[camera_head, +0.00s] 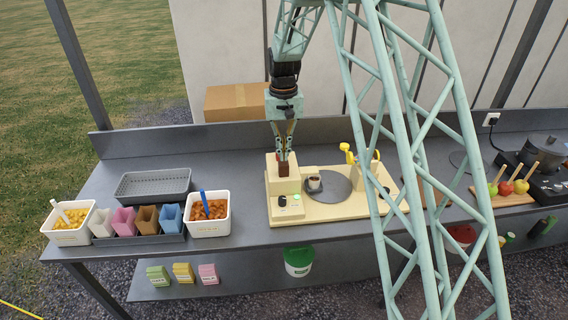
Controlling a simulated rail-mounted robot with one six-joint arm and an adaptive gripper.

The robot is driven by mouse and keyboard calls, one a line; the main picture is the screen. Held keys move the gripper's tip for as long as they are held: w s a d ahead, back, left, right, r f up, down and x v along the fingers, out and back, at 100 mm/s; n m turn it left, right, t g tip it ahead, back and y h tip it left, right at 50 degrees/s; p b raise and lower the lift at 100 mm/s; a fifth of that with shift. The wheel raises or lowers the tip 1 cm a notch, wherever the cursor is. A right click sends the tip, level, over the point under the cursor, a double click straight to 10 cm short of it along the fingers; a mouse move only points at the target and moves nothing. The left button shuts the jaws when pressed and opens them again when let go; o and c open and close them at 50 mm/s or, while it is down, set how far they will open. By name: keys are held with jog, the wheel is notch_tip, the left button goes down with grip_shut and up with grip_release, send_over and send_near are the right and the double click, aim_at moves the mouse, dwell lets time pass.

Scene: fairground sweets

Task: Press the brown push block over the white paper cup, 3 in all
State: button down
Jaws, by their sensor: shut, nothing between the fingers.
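The brown push block (284,170) sits at the top of the cream housing (283,186) on the left of the cream machine. My gripper (285,155) points straight down with its fingertips at the top of the block. The fingers are shut and hold nothing. Whether they touch the block or hover just above it cannot be told. I cannot make out clearly whether this is the white paper cup.
A round grey plate (328,186) lies right of the housing, with a yellow-topped part (347,152) behind. A grey tray (153,185), white tubs (209,213) and coloured paper bags (147,219) stand left. Apples on sticks (506,187) stand far right. The green lattice (403,140) blocks part of the view.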

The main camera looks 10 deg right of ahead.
aim_at(284, 162)
jog(key=shift+f+b, duration=1.05)
jog(key=shift+f, duration=1.05)
jog(key=shift+r, duration=0.25)
jog(key=shift+r+p, duration=0.95)
jog(key=shift+r, duration=0.9)
jog(key=shift+r+p, duration=1.15)
jog(key=shift+r, duration=1.35)
jog(key=shift+r, duration=0.1)
